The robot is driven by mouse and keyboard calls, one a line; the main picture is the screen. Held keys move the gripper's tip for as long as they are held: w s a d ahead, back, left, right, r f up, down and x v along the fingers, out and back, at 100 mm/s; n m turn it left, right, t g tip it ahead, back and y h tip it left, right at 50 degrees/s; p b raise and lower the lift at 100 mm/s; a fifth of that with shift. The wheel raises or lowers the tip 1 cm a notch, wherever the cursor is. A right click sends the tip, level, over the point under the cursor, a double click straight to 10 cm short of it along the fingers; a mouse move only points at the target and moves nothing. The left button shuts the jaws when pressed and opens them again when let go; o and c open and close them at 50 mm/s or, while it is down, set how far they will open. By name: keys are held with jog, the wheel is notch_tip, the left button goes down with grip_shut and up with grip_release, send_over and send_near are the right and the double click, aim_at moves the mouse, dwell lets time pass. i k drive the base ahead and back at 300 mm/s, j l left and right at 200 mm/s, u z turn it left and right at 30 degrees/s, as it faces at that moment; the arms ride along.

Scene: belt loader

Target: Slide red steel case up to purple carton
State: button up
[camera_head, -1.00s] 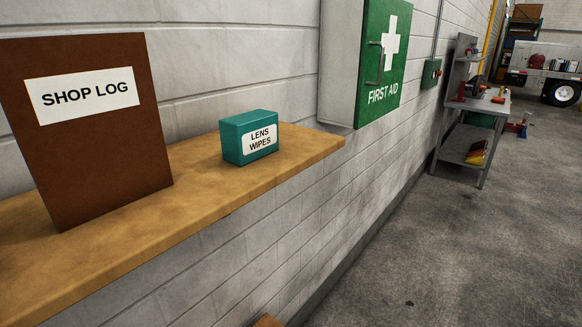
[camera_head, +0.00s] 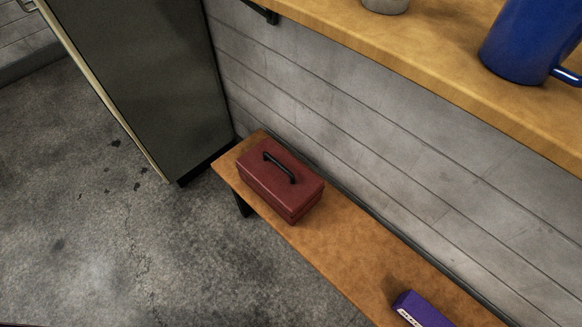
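The red steel case (camera_head: 280,184), with a black handle on its lid, sits on the left end of a low wooden bench (camera_head: 330,246) against the wall. The purple carton (camera_head: 424,310) lies on the same bench further right, cut off by the bottom edge of the view. It has a white label on its near side. A stretch of bare bench separates the two. My gripper is not in view.
A dark grey cabinet (camera_head: 150,75) stands left of the bench. A wooden shelf (camera_head: 440,60) overhangs the bench, carrying a blue mug (camera_head: 530,40) and a grey container (camera_head: 385,5). The concrete floor in front of the bench is clear.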

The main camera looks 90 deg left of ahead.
aim_at(290, 188)
jog(key=u, duration=2.2)
